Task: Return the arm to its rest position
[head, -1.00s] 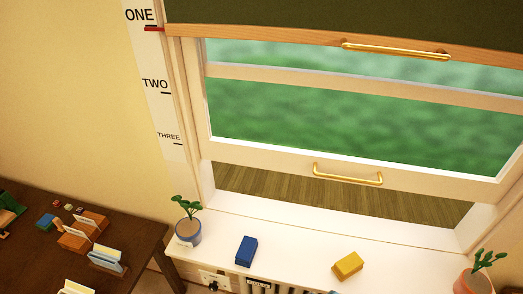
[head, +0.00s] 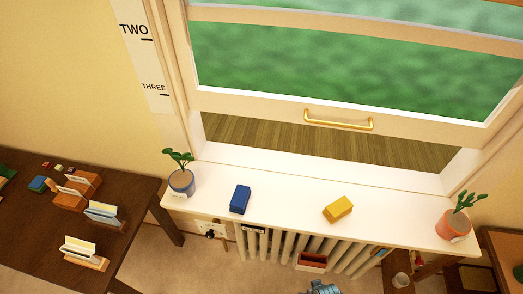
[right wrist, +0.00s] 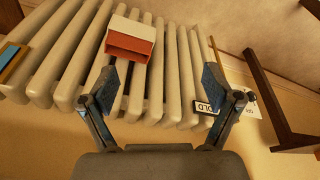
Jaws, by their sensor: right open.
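My right gripper (right wrist: 160,84) is open and empty in the right wrist view, its two blue-tipped fingers spread wide. It faces the pale radiator (right wrist: 70,62), with a red and white box (right wrist: 130,44) on the radiator showing between and beyond the fingers. I cannot tell how far away the box is. In the head view a blue-grey part, probably of my right arm, just shows at the bottom edge below the radiator. My left gripper is in neither view.
The white sill (head: 285,212) holds a blue block (head: 240,199), a yellow block (head: 338,209) and potted plants at both ends. The sash window (head: 300,104) above is raised partway. A dark desk (head: 40,225) with card holders stands left. A brown table stands at right.

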